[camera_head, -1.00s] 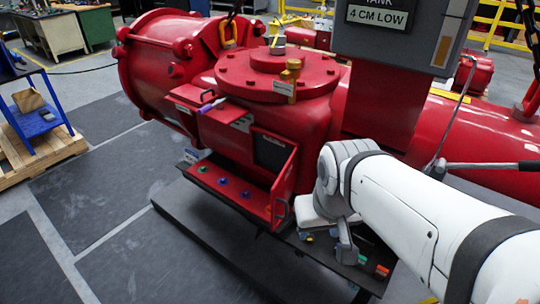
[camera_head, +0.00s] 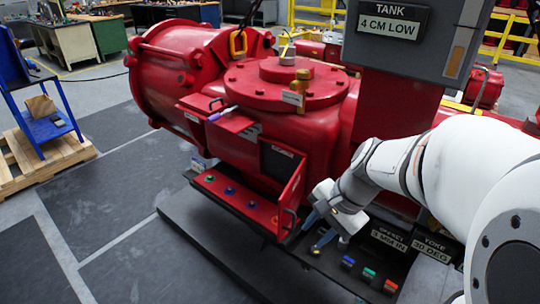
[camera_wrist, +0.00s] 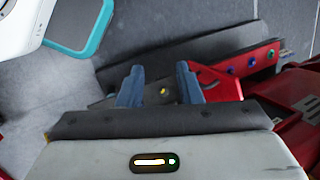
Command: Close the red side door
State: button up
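The red side door (camera_head: 293,196) stands open in the head view, jutting toward the camera from the right edge of a dark opening (camera_head: 278,160) in the red valve housing (camera_head: 318,135). A dark handle (camera_head: 288,219) is on the door's right face. My gripper (camera_head: 316,233) is just right of the door and handle, low over the dark base, apparently empty. In the wrist view its two blue fingers (camera_wrist: 160,86) are spread apart. A red part (camera_wrist: 219,83) lies right of and partly behind the right finger. I cannot tell whether they touch.
A red ledge with coloured buttons (camera_head: 232,190) lies below the opening. A second red flap (camera_head: 222,124) juts out above it, with a purple-tipped item on it. Coloured blocks and label plates (camera_head: 388,238) sit on the base right of my gripper.

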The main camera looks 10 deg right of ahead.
jog(key=w+d+f+m+t+y, duration=0.1)
jog(key=w+d+m, duration=0.1)
jog(key=w+m, duration=0.1)
jog(key=w+d+f+m+t+y, duration=0.1)
jog(key=w+d+f+m, duration=0.1)
jog(key=m, duration=0.3)
jog(key=w+d+f+m+y+b, duration=0.1)
jog(key=w+d+f+m, duration=0.1)
jog(key=w+m, duration=0.2)
jog(key=shift+w+d+m+t+y, duration=0.1)
jog(key=shift+d+m+t+y, duration=0.2)
jog(key=shift+d+t+y, duration=0.1)
grip_shut()
jog(key=m, duration=0.1)
send_near(281, 216)
jog(key=shift+t, duration=0.3)
jog(key=x, duration=0.5)
jog(key=shift+s+f, duration=0.3)
jog(key=shift+f, duration=0.25)
jog(key=shift+w+a+p, duration=0.25)
jog(key=shift+a+p, duration=0.05)
jog(key=shift+w+f, duration=0.1)
